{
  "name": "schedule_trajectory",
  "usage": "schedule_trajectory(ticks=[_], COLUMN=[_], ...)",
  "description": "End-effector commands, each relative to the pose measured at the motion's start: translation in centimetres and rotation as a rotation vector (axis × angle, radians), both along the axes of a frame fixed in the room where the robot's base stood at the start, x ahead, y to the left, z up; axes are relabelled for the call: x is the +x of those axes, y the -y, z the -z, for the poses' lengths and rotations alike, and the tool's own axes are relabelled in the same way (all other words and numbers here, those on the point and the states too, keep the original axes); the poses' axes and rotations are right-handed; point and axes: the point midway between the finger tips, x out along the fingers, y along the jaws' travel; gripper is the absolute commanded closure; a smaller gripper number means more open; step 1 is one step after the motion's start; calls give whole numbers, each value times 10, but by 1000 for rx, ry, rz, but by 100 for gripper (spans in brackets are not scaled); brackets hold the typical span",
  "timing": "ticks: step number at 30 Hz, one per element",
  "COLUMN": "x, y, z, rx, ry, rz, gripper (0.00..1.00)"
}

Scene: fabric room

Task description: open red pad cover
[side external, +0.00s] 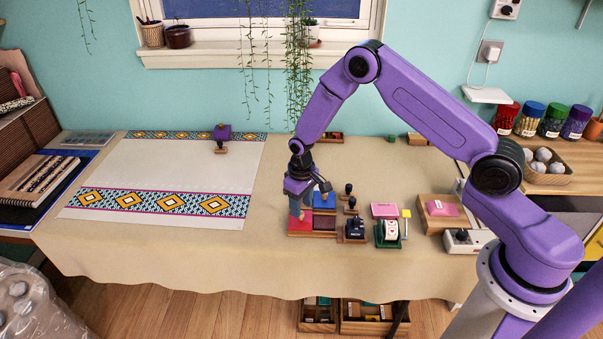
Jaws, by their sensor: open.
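A red pad piece (298,226) lies on the table, below my gripper in the picture. A dark reddish-brown rectangle (324,223) lies directly to its right; I cannot tell whether the two are cover and base of one pad or separate things. My gripper (300,214) points down over the red piece, with its fingertips close to the back of it. It is open, and nothing shows held in it. The fingers hide part of the red piece, and I cannot tell whether they touch it.
A blue pad (324,200) lies just behind. Dark-handled stamps (349,190), a black stamper (355,229), a green-based device (388,233) and a pink pad (384,210) crowd the right. The patterned cloth (160,180) lies left, with a purple-topped block (222,132) on it.

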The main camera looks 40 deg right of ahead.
Motion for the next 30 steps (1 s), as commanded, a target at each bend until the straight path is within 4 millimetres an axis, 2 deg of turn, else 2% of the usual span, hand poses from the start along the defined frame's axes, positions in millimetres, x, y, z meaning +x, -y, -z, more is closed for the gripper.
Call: schedule_trajectory(ticks=[18, 24, 30], x=[1, 1, 0], y=[0, 0, 0], z=[-122, -146, -153], rx=[1, 1, 0], ry=[6, 3, 1], rz=[1, 0, 0], gripper=[53, 53, 53])
